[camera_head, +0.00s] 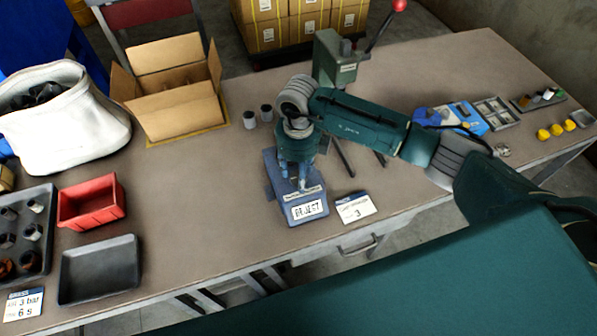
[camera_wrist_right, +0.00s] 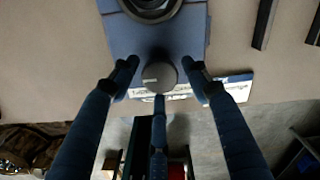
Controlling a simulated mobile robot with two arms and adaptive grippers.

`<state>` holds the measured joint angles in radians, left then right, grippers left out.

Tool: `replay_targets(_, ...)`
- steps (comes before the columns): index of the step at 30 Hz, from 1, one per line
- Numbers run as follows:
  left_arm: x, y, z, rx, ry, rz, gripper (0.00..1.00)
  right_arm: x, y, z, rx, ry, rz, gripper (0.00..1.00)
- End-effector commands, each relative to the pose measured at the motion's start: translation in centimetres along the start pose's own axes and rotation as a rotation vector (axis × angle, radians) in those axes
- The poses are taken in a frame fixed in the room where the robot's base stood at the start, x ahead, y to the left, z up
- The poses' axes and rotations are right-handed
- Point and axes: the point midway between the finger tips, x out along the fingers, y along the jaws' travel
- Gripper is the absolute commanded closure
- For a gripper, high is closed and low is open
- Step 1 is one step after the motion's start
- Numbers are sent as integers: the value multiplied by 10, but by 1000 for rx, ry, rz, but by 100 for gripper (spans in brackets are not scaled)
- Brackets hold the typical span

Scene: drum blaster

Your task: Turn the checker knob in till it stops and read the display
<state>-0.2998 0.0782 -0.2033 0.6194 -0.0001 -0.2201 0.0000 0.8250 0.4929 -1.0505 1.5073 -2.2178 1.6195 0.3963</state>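The checker (camera_head: 314,196) is a blue-grey box near the front edge of the table. Its white display (camera_head: 307,208) appears to read REJECT. In the right wrist view the checker body (camera_wrist_right: 190,35) carries a round dark knob (camera_wrist_right: 159,76) and a black ring (camera_wrist_right: 150,8) behind it. My right gripper (camera_head: 298,177) points down over the checker and hides the knob in the head view. In the wrist view its fingers are spread on both sides of the knob, with visible gaps; a third finger is below it. My left gripper is not in view.
A white card (camera_head: 355,207) marked 3 lies right of the checker. Two grey cylinders (camera_head: 250,119) stand behind left. A green lever press (camera_head: 334,62) stands behind. A cardboard box (camera_head: 180,112), red bin (camera_head: 91,204) and black trays (camera_head: 99,270) fill the left side.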

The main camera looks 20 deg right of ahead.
Motion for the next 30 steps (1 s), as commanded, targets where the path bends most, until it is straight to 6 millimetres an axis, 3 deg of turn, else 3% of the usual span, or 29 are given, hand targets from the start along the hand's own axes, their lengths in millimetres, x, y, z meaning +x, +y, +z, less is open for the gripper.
replay_targets(1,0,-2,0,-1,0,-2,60,0,0,0,0,0,0,68)
replay_targets(5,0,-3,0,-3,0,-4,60,0,0,0,0,0,0,91)
replay_targets(10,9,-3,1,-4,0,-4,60,3,-1,0,-33,-1,-2,91)
replay_targets(19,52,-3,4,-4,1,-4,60,4,-1,1,-322,-4,-3,91)
replay_targets(30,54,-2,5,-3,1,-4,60,-1,0,0,-385,-1,0,91)
